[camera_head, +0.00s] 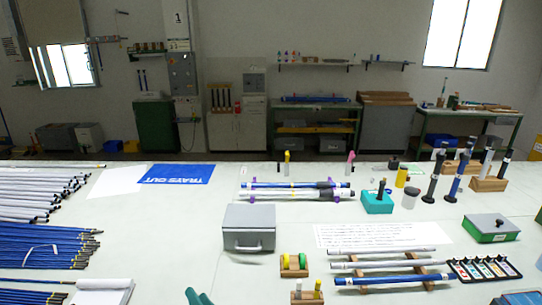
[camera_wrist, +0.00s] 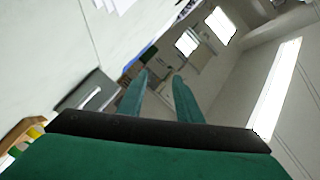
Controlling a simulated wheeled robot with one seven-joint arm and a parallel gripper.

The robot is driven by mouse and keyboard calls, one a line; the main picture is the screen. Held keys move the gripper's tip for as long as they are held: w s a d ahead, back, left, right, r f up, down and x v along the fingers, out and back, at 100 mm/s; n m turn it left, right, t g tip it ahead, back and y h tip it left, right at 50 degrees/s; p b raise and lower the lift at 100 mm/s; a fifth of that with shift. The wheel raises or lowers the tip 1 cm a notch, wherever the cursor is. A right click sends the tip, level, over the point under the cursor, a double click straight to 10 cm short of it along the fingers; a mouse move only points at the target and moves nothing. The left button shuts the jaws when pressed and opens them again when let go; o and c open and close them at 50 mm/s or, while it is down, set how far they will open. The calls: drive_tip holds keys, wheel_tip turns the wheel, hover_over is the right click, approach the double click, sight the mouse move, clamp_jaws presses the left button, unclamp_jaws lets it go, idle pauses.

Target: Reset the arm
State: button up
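My gripper (camera_wrist: 160,95) shows in the wrist view with its two green fingers apart and nothing between them. The wrist view is tilted, with the white table at the left and the room wall and windows at the right. In the head view only a green tip of my gripper (camera_head: 199,297) shows at the bottom edge, over the near side of the table (camera_head: 190,255). Rod blanks lie in bundles at the left: white rods (camera_head: 40,192) and blue rods (camera_head: 45,245). My gripper touches none of them in view.
A grey metal box (camera_head: 249,228) stands mid-table, just beyond my gripper. Small wooden blocks (camera_head: 294,271) sit to its right. Rods lie on a wooden rack (camera_head: 385,265) at the front right. Upright dark handles (camera_head: 432,185) stand at the right. Bare table lies left of the box.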

drive_tip(key=s+d+f+m+t+h, duration=0.1)
drive_tip(key=s+f, duration=0.1)
drive_tip(key=s+d+f+m+h, duration=0.1)
drive_tip(key=s+f, duration=0.2)
drive_tip(key=s+d+f+m+t+h, duration=0.1)
drive_tip(key=s+d+f+h, duration=0.1)
drive_tip(key=s, duration=0.1)
drive_tip(key=shift+f+t, duration=0.2)
drive_tip(key=shift+t, duration=0.1)
drive_tip(key=s+d+f+n+h, duration=0.1)
drive_tip(key=s+d+f+h, duration=0.1)
drive_tip(key=s+d, duration=0.35)
drive_tip(key=s+d+f+h, duration=0.2)
drive_tip(key=s, duration=0.7)
drive_tip(key=s+d+f+n+h, duration=0.1)
drive_tip(key=s+d+f+h, duration=0.15)
drive_tip(key=s, duration=0.45)
drive_tip(key=s+d+r+n, duration=0.3)
drive_tip(key=s+d+n, duration=0.1)
drive_tip(key=s, duration=0.5)
drive_tip(key=shift+d+r+y, duration=0.3)
drive_tip(key=shift+d+y, duration=0.05)
drive_tip(key=shift+d, duration=0.2)
drive_tip(key=shift+s, duration=0.1)
